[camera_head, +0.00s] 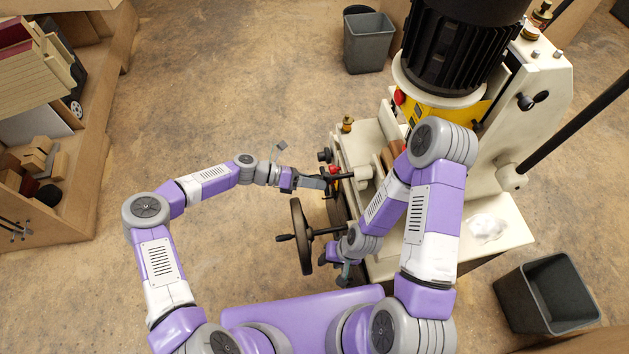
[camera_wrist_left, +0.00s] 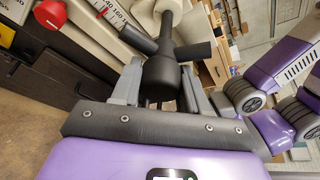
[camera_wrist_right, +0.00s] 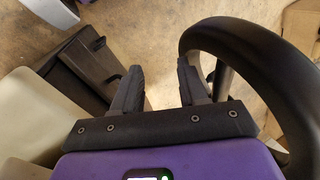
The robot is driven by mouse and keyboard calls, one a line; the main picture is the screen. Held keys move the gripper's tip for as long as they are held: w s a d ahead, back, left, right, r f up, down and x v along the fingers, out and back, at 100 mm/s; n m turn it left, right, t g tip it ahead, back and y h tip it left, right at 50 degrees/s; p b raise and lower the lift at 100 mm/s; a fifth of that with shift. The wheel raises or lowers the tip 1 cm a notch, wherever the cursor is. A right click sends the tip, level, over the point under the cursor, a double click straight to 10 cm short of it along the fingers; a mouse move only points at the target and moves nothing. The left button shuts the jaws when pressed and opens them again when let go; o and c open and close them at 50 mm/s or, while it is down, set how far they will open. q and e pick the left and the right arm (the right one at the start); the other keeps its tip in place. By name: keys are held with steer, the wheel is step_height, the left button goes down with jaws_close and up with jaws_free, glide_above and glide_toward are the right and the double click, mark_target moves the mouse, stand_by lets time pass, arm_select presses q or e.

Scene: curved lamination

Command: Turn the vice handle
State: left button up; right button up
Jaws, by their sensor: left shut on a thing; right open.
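The vice handle (camera_head: 340,177) is a black bar with a hub on the side of the cream machine (camera_head: 360,148). My left gripper (camera_head: 322,181) is at the handle, beside the machine. In the left wrist view the black handle (camera_wrist_left: 162,75) sits between my two fingers, which are shut on its rounded end. My right gripper (camera_head: 345,268) is low, near the black handwheel (camera_head: 300,236). In the right wrist view its fingers (camera_wrist_right: 160,85) are apart with nothing between them, and the handwheel rim (camera_wrist_right: 240,40) curves just to the right of them.
A red button (camera_wrist_left: 48,12) is close to my left gripper. A large black motor (camera_head: 460,45) tops the machine. Grey bins stand behind (camera_head: 369,42) and at the lower right (camera_head: 547,293). A wooden shelf (camera_head: 85,130) is at the left. The floor between is clear.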

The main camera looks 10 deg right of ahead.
arm_select(q)
steer(key=shift+m+p, duration=0.35)
steer(key=shift+m, duration=0.05)
steer(key=shift+m+t+y+p, duration=0.3)
steer(key=shift+m+t+p, duration=0.4)
steer(key=shift+m+t, duration=0.4)
steer(key=shift+m, duration=0.3)
steer(key=shift+w+f+m+t+p, duration=0.15)
steer(key=shift+m+t+p, duration=0.25)
steer(key=shift+m, duration=0.2)
steer(key=shift+a, duration=0.1)
steer(key=o, duration=0.9)
steer(key=shift+a, duration=0.1)
steer(key=shift+o, duration=0.5)
